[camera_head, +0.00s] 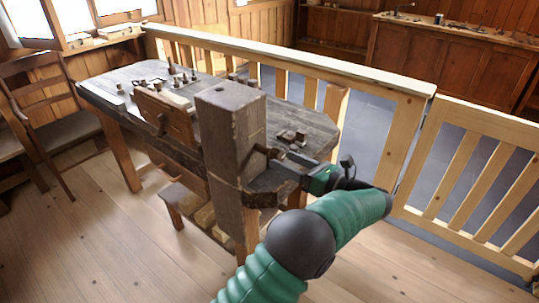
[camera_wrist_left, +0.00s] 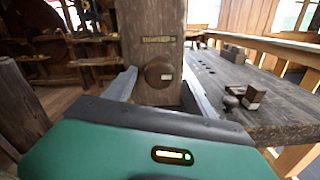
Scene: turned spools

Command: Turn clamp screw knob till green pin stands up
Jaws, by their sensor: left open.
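A round brown wooden knob (camera_wrist_left: 160,71) sits on the face of a thick wooden post (camera_wrist_left: 149,18) in the left wrist view, below a small dark plate with lettering (camera_wrist_left: 158,39). The post (camera_head: 229,135) stands upright at the bench's near side in the head view, where I cannot make out the knob. My left gripper (camera_head: 275,158) is at the post's right side. In the wrist view its two fingers (camera_wrist_left: 159,88) are apart, one on each side of the knob; contact is not clear. I see no green pin. My right gripper is not in view.
The wooden workbench (camera_head: 318,127) carries small turned pieces and blocks (camera_head: 291,136). A wooden railing (camera_head: 300,58) runs behind it and a slatted gate (camera_head: 470,170) stands at right. A chair (camera_head: 47,120) is at left. The plank floor at front left is clear.

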